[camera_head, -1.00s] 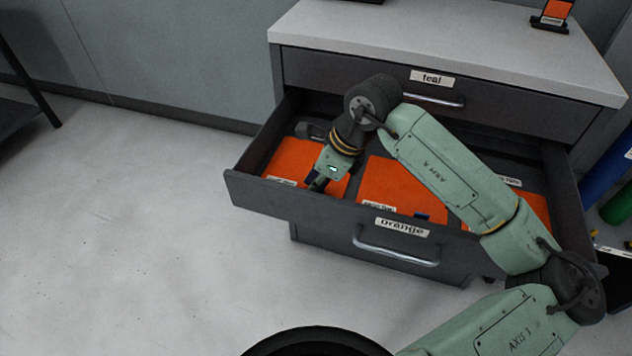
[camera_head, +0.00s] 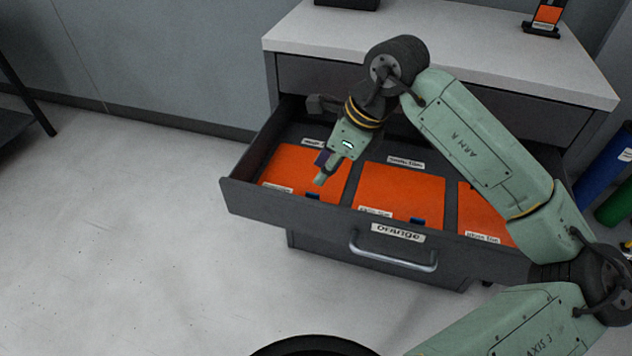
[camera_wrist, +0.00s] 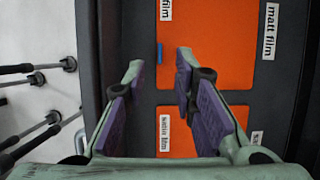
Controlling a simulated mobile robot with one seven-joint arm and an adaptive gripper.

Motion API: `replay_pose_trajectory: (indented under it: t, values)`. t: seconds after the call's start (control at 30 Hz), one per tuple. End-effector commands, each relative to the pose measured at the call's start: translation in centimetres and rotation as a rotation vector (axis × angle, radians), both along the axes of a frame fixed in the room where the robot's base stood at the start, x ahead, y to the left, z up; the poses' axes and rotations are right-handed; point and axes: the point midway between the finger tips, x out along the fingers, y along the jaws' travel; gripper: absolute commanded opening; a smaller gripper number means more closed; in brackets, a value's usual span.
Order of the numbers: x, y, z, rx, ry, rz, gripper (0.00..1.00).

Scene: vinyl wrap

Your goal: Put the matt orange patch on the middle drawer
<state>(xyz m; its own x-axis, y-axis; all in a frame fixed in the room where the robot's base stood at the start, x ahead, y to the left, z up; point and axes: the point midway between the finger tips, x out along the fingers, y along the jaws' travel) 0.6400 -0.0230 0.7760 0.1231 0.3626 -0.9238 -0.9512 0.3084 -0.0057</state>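The drawer labelled "orange" (camera_head: 240,202) is pulled open below a closed drawer. Three orange patches lie in it in separate compartments. The left patch (camera_head: 283,166) is the matt one; in the wrist view the matt patch (camera_wrist: 220,62) lies beside a "matt film" label and has a small blue tab (camera_wrist: 153,64) on its front edge. The satin patch (camera_head: 415,190) lies in the middle compartment and shows in the wrist view (camera_wrist: 175,152). The right patch (camera_head: 477,208) is partly behind my arm. My gripper (camera_head: 320,172) is open and empty over the left compartment.
A worktop (camera_head: 440,62) is above the drawers. A stand with an orange sample (camera_head: 547,15) is at its back right. Blue (camera_head: 602,165) and green (camera_head: 615,207) cylinders are at the right. Floor left of the drawer is clear.

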Motion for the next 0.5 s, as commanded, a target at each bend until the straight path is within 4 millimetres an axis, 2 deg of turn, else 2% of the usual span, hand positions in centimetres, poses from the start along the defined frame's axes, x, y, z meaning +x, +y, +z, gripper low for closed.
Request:
replay_pose_trajectory:
  t: [0.1,0.2,0.5]
  values:
    - [-0.2,-0.8,2.0,-0.002,-0.002,-0.001,0.25]
    - [-0.4,-1.3,3.1,-0.002,-0.001,-0.001,0.25]
    - [-0.6,-1.6,4.0,0.000,0.000,0.001,0.25]
